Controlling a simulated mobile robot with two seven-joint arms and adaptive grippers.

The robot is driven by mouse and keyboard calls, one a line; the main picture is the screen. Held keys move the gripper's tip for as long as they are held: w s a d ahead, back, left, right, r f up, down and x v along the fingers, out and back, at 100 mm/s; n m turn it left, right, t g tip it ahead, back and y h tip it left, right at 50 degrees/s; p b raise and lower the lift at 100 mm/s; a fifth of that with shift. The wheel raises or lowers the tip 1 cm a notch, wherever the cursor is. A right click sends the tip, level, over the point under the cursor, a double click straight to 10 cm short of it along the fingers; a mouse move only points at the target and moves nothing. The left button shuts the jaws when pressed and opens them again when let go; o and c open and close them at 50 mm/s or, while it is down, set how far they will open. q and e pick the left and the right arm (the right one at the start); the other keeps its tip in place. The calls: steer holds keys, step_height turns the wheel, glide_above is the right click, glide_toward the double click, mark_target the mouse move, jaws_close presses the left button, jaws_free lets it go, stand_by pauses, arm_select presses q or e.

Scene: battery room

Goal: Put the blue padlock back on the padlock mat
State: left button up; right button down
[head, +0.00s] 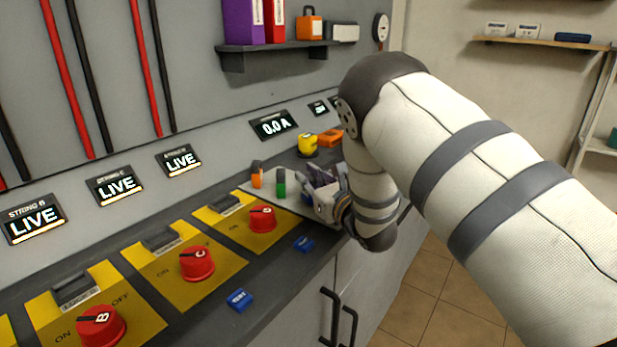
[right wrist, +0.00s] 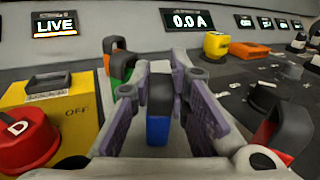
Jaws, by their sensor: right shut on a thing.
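The blue padlock (right wrist: 158,128) has a blue body and a dark shackle. It stands upright between the purple-grey fingers of my right gripper (right wrist: 160,100), which is shut on it. In the head view, my right gripper (head: 318,182) is over the right part of the pale padlock mat (head: 292,202), and only a bit of the blue padlock (head: 307,198) shows. I cannot tell whether the padlock touches the mat. A green padlock (head: 281,185) and an orange padlock (head: 257,175) stand on the mat to the left of the gripper. My left gripper is not in view.
Yellow panels with red knobs (head: 197,263) line the counter on the left. Blue tags (head: 239,300) lie near its front edge. A yellow object (head: 307,145) and an orange one (head: 331,138) sit behind the gripper. A red object with a dark loop (right wrist: 272,142) is close at right.

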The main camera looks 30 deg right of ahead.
steer(key=c, duration=1.5)
jaws_free()
steer(key=shift+c, duration=0.2)
steer(key=shift+s+r, duration=0.2)
steer(key=shift+s, duration=0.1)
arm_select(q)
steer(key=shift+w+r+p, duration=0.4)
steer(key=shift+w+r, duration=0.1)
arm_select(e)
steer(key=s, duration=1.1)
steer(key=shift+s+a+f, duration=0.1)
steer(key=shift+s, duration=0.1)
